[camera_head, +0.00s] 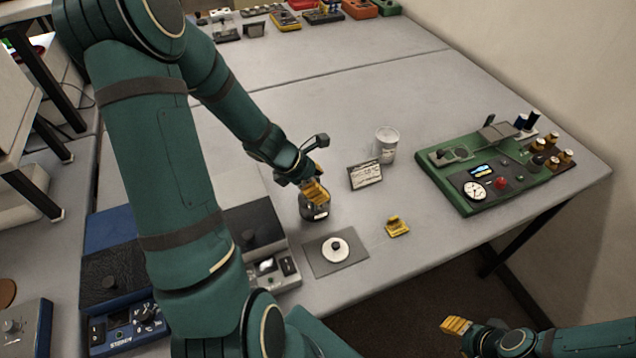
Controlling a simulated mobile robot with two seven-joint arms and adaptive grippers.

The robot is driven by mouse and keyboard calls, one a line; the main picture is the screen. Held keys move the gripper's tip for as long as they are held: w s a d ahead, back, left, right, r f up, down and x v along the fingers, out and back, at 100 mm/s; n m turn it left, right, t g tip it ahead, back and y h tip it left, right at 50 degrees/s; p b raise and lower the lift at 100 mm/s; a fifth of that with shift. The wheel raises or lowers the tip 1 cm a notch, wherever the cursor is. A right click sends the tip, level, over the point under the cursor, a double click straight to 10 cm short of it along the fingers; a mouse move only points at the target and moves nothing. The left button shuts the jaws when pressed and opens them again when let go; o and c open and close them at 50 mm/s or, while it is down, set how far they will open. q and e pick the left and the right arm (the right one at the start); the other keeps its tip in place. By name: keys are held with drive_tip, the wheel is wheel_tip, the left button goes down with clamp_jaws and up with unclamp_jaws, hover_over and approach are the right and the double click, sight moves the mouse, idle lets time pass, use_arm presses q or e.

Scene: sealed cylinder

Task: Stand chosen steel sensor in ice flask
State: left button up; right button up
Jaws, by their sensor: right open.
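My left gripper (315,190), with yellow fingertips, points down at a small dark, shiny vessel (317,211) on the grey table. Its fingers overlap the vessel's top, and I cannot tell whether they are shut on it. A whitish cylindrical container (387,147) stands upright behind a small label card (366,175); it may be the ice flask, but its contents are too small to make out. My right gripper (457,325), also yellow-tipped, is open and off the table's front edge at lower right. I cannot make out a steel sensor for certain.
A white disc with a black knob (336,248) lies on a grey mat (318,263). A green instrument board (455,195) fills the table's right end. Boxed instruments (120,312) stand at left.

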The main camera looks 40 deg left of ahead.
use_arm(q)
drive_tip(key=shift+r, duration=0.1)
drive_tip(key=shift+r+p, duration=0.2)
drive_tip(key=shift+p, duration=0.1)
drive_tip(key=p+v, duration=0.3)
drive_tip(key=v, duration=0.8)
drive_tip(key=shift+s+a+r, duration=0.2)
drive_tip(key=shift+s+r, duration=0.05)
drive_tip(key=shift+f, duration=0.1)
